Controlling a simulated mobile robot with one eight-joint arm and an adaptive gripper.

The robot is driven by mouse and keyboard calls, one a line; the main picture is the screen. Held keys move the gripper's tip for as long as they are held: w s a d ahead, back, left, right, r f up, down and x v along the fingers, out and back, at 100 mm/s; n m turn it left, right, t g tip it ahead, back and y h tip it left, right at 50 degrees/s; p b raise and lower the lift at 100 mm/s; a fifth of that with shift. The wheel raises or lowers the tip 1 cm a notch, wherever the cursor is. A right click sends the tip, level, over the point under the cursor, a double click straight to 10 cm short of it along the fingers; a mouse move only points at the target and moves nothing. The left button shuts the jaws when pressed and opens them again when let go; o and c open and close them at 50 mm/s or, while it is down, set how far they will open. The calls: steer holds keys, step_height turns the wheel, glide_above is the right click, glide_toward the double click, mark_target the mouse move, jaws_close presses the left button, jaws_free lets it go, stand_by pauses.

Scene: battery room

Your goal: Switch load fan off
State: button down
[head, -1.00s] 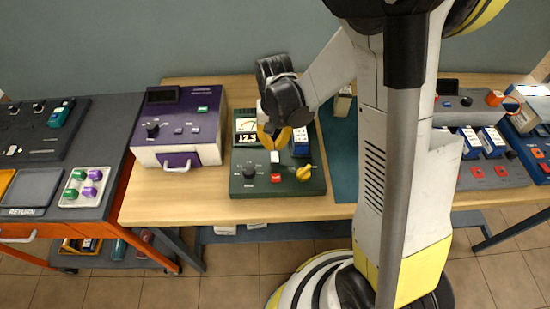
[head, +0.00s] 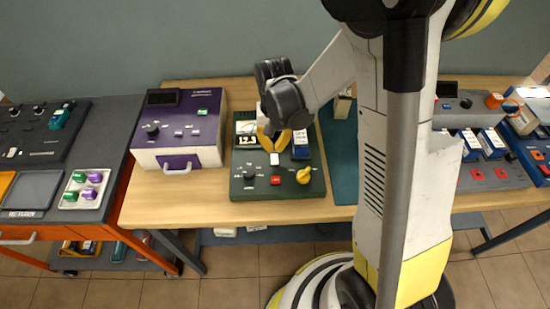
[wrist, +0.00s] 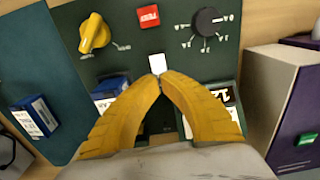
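A dark green panel (head: 238,188) on the table carries a small white switch (head: 274,158), a red button (head: 275,180), a black dial (head: 249,173) and a yellow knob (head: 304,175). The wrist view shows the white switch (wrist: 156,64) just beyond the fingertips, with the yellow knob (wrist: 94,34) at upper left. My gripper (wrist: 158,80) has its yellow fingertips together, with nothing seen between them. Its tips are at or just short of the switch; contact cannot be told. I cannot make out a fan or a fan label.
A digital display (head: 247,141) and a blue-and-white block (head: 300,146) sit on the panel's rear part, beside my gripper. A purple-and-white box (head: 180,130) stands close on the left. A teal mat (head: 342,165) lies to the right.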

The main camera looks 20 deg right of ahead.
mark_target(274, 156)
steer(key=shift+f+b, duration=1.6)
steer(key=shift+f, duration=0.2)
stand_by(0.9)
steer(key=shift+r, duration=0.1)
steer(key=shift+r+p, duration=2.4)
steer(key=shift+r, duration=1)
steer(key=shift+r, duration=0.1)
steer(key=shift+s+r, duration=0.1)
steer(key=shift+r, duration=0.2)
steer(key=s+r+n+t+b, duration=0.3)
steer(key=s+r+t+b, duration=0.3)
steer(key=s+r, duration=0.4)
steer(key=shift+s+r+n+t, duration=0.25)
steer(key=shift+s+t, duration=0.35)
steer(key=shift+s, duration=0.7)
